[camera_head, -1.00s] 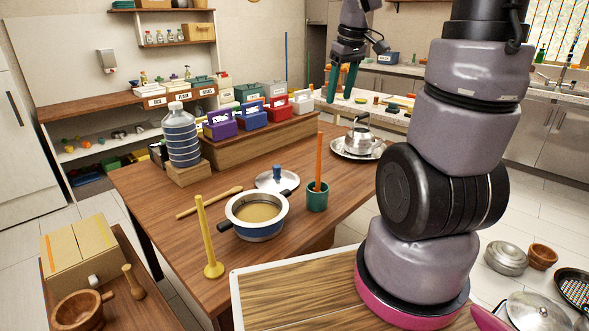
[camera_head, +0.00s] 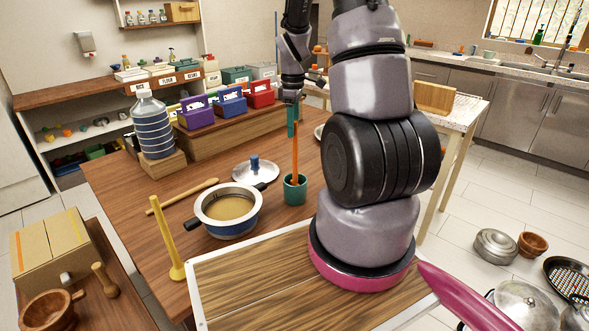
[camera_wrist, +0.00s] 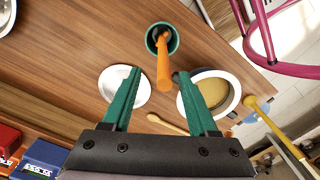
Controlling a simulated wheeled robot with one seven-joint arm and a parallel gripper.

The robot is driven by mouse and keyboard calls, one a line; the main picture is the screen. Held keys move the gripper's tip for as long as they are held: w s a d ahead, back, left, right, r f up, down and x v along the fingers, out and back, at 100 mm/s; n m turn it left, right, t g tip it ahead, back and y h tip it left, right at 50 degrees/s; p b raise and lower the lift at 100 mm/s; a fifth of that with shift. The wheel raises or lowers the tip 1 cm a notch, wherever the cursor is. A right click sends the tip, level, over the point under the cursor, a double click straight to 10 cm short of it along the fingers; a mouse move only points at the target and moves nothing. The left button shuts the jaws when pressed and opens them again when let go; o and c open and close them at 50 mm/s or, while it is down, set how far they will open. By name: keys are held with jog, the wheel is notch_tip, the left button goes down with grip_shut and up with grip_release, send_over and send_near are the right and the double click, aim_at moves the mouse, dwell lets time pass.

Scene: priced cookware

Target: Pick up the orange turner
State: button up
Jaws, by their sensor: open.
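The orange turner (camera_head: 295,150) stands upright in a green cup (camera_head: 294,190) on the wooden table. Its long orange handle sticks up out of the cup. In the wrist view the turner (camera_wrist: 163,68) shows from above in the cup (camera_wrist: 153,36), its end pointing back toward the space between my fingers. My gripper (camera_head: 291,122) has green fingers and is above the table, close to the top of the turner in the head view. In the wrist view my gripper (camera_wrist: 158,74) is open, its two fingers apart on either side of the turner's line. No contact shows.
A pot (camera_head: 228,210) with yellowish contents stands left of the cup, with a lid (camera_head: 255,169) behind it. Coloured boxes (camera_head: 230,101) line the raised shelf behind.

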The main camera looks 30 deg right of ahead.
jog(key=f, duration=0.5)
jog(key=shift+s+d, duration=0.15)
jog(key=shift+s, duration=0.2)
jog(key=shift+r, duration=0.1)
grip_shut()
